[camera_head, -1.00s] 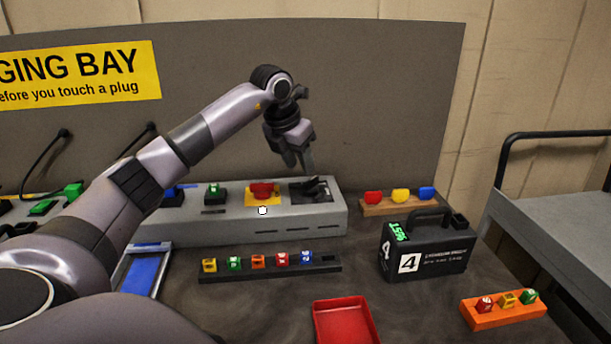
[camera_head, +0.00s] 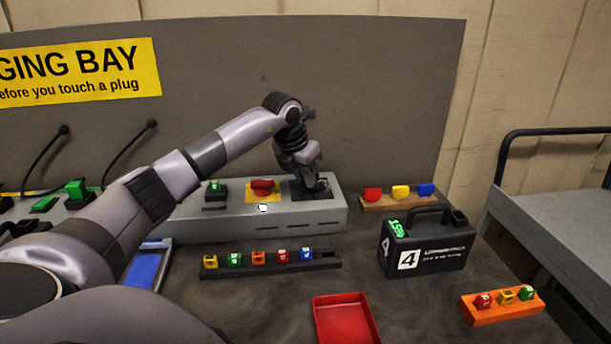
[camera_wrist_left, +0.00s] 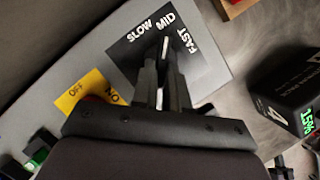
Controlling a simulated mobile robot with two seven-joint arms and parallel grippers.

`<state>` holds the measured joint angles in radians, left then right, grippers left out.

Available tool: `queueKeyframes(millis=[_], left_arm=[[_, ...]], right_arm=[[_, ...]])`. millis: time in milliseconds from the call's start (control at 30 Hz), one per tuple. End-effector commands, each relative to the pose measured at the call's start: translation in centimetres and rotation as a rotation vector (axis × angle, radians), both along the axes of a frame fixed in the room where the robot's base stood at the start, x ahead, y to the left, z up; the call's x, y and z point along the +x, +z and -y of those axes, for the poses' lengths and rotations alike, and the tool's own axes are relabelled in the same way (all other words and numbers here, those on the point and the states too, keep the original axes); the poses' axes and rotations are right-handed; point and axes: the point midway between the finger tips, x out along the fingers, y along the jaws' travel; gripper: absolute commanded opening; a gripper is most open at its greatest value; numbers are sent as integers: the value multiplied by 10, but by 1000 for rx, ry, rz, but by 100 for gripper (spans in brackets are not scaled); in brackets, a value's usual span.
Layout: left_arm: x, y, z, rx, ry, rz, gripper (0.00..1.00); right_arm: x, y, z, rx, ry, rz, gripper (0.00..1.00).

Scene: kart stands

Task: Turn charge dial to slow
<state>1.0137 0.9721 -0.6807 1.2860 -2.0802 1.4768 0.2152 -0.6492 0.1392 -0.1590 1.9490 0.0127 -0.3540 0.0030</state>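The charge dial is black with a white pointer line (camera_wrist_left: 165,46). It sits on a dark plate (camera_wrist_left: 128,42) marked SLOW, MID and FAST. The pointer line lies near MID in the left wrist view. My left gripper (camera_head: 318,189) is down at the dial, at the right end of the grey console (camera_head: 225,231). In the left wrist view its two fingers (camera_wrist_left: 164,85) are close together around the dial's handle. They hide most of the handle, and I cannot tell whether they press on it. My right gripper is not in view.
A red switch (camera_head: 263,185) on a yellow plate is just left of the dial. A wooden block with coloured pieces (camera_head: 398,203) stands to the right. A black battery case (camera_head: 432,249), a fuse strip (camera_head: 270,268) and a red tray (camera_head: 343,317) are in front.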

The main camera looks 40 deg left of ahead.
Motion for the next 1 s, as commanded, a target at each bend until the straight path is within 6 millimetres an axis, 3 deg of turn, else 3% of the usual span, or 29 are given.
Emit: queueKeyframes(millis=[367,1000], left_arm=[[0,2,2,0,88,0,0],[5,2,11,1,594,1,0]], right_arm=[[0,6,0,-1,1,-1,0],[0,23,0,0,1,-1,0]])
